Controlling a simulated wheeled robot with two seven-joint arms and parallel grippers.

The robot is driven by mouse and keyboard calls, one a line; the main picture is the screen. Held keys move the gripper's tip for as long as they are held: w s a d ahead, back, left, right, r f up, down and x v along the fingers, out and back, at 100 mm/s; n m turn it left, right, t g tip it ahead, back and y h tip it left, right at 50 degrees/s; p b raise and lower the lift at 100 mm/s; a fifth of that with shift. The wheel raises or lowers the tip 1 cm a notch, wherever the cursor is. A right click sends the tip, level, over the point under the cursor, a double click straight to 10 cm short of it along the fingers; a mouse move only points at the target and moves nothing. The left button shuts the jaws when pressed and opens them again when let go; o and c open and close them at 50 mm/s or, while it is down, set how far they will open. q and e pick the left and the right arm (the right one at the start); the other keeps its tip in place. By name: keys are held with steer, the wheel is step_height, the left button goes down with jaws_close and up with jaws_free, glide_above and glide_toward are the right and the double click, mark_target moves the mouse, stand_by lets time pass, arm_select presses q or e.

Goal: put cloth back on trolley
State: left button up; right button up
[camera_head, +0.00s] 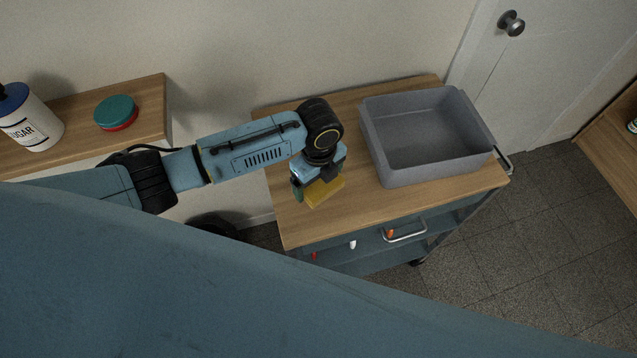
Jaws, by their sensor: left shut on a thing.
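My left gripper (318,184) reaches in from the left and points down over the left part of the trolley top. It is shut on a yellow cloth (325,192), which shows just below the fingers. I cannot tell whether the cloth touches the wood. The trolley (300,229) has a wooden top, a lower shelf and a metal handle at the front. My right gripper is not in view.
A grey open bin (434,171), empty inside, stands on the trolley's right part. At left, a wooden counter (75,135) holds a sugar container (30,118) and a teal and red round tin (117,112). A door (545,60) is at the back right. Bare wood lies left of the bin.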

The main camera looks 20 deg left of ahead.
arm_select(q)
steer(key=shift+f, duration=1.05)
steer(key=shift+f, duration=0.1)
steer(key=o, duration=0.7)
step_height(320, 180, up, 12)
steer(key=shift+r+p, duration=0.15)
steer(key=shift+p, duration=0.3)
